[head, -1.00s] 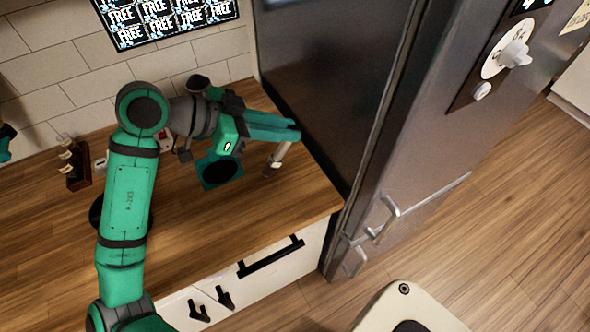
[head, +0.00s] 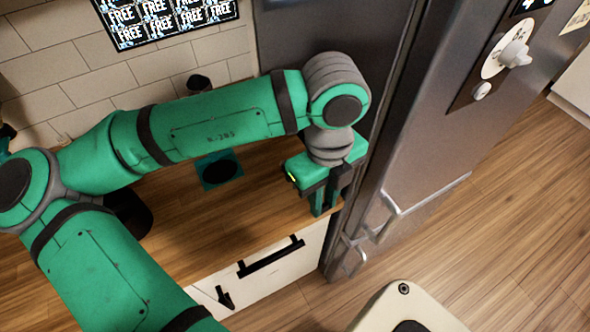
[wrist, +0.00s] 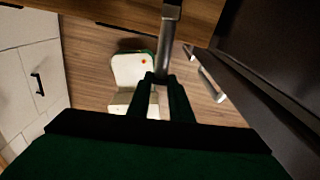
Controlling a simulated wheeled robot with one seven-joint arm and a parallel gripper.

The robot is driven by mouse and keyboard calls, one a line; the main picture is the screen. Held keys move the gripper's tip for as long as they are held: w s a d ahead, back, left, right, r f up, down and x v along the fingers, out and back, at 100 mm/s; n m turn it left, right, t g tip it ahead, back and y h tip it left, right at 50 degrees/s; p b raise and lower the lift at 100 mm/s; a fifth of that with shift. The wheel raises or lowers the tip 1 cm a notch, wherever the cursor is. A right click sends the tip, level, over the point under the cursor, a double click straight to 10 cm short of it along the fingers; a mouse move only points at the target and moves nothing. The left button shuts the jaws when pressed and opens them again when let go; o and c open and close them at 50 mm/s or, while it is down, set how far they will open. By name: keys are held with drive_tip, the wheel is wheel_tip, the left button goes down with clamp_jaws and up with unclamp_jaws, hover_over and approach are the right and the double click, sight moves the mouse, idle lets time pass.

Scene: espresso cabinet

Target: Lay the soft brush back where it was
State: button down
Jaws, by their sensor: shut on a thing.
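My gripper (head: 322,207) is low over the right front corner of the wooden counter, close to the fridge side, with its fingers pointing down. In the wrist view my gripper (wrist: 161,80) is shut on the soft brush (wrist: 167,45). The brush's pale grey handle runs up from between the fingertips toward the counter edge, with a dark part at its far end. In the head view the brush is hidden by the gripper. I cannot tell whether the brush touches the counter.
A teal mat with a black disc (head: 206,184) lies on the counter (head: 203,222) behind my arm. The tall steel fridge (head: 395,140) stands close on the right. White drawers (head: 285,277) with black handles are below the counter's front edge. My arm hides the counter's left part.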

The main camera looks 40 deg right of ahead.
drive_tip(key=shift+m+t, duration=0.4)
drive_tip(key=shift+m, duration=0.1)
drive_tip(key=w+d+f, duration=0.2)
drive_tip(key=w+f, duration=0.1)
drive_tip(key=w+d+f, duration=0.2)
drive_tip(key=w+f, duration=0.1)
drive_tip(key=w+d+f, duration=0.2)
drive_tip(key=w, duration=0.1)
drive_tip(key=shift+w+d+f, duration=0.35)
drive_tip(key=shift+f, duration=0.05)
drive_tip(key=shift+w+d+f, duration=0.25)
drive_tip(key=shift+f, duration=0.2)
drive_tip(key=shift+w+d+f, duration=0.1)
drive_tip(key=shift+f, duration=0.8)
drive_tip(key=shift+w+d+f, duration=0.1)
drive_tip(key=shift+f, duration=0.8)
drive_tip(key=shift+f, duration=0.1)
drive_tip(key=c, duration=1.6)
unclamp_jaws()
drive_tip(key=shift+a, duration=0.1)
drive_tip(key=shift+s, duration=0.1)
